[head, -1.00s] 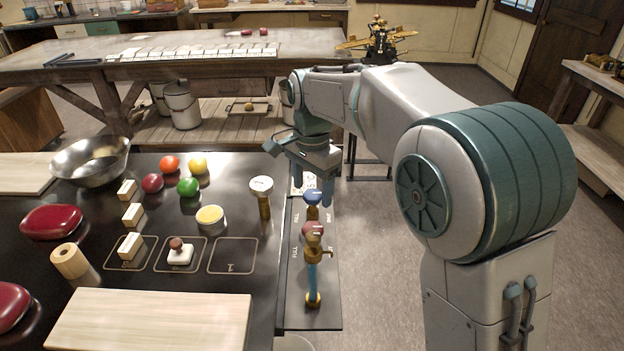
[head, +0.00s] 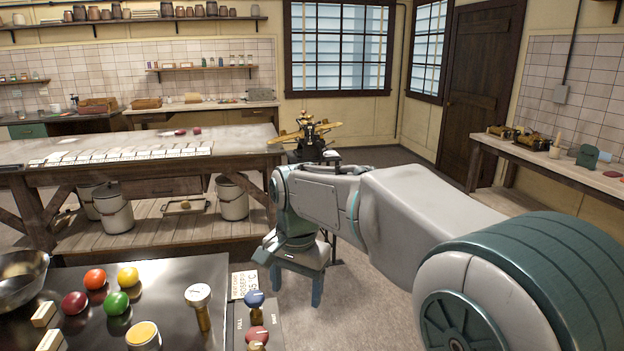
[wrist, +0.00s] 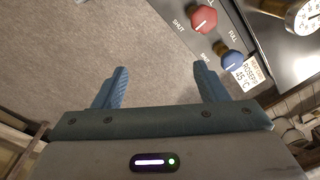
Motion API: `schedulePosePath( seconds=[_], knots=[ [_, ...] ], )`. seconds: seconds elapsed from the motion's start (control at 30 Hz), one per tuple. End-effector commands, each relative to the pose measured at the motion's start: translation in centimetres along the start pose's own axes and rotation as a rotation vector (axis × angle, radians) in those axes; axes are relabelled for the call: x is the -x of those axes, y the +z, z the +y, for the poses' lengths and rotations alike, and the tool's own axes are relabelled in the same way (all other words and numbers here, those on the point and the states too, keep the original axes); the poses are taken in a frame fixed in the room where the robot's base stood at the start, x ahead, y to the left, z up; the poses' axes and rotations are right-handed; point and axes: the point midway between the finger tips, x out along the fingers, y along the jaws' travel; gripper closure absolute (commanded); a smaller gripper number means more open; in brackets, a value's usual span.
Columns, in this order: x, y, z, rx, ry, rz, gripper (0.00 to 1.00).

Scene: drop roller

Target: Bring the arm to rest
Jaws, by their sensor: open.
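My gripper (head: 297,288) hangs from my arm just past the right edge of the black bench (head: 165,285), pointing down over the floor. In the wrist view my gripper (wrist: 160,88) shows two blue-grey fingers set apart with nothing between them, over bare floor. Beside it is the valve panel with a blue knob (head: 254,299) and a red knob (head: 257,335). Both also show in the wrist view, the red knob (wrist: 203,20) and the blue knob (wrist: 231,60). My arm is bent and reaches forward from the right.
A round dial gauge (head: 199,296) stands on the bench near several coloured balls and a metal bowl (head: 22,277). A long wooden table (head: 130,165) with white tiles lies behind. A dark machine with yellow arms (head: 309,135) stands beyond my arm. The floor (head: 365,310) is clear.

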Motion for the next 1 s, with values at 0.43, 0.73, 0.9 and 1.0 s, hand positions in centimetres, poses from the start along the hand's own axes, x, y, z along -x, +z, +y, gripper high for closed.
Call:
schedulePosePath(
  seconds=[0.43, 0.73, 0.9, 1.0],
  knots=[
    [-1.6, 3.9, 19.0, 0.295, -0.044, 0.148, 0.34],
    [-4.2, 7.3, 24.4, 0.424, -0.018, 0.213, 0.34],
    [-4.5, 7.6, 24.8, 0.437, -0.014, 0.217, 0.34],
    [-4.5, 7.6, 24.8, 0.437, -0.014, 0.216, 0.34]
  ],
)
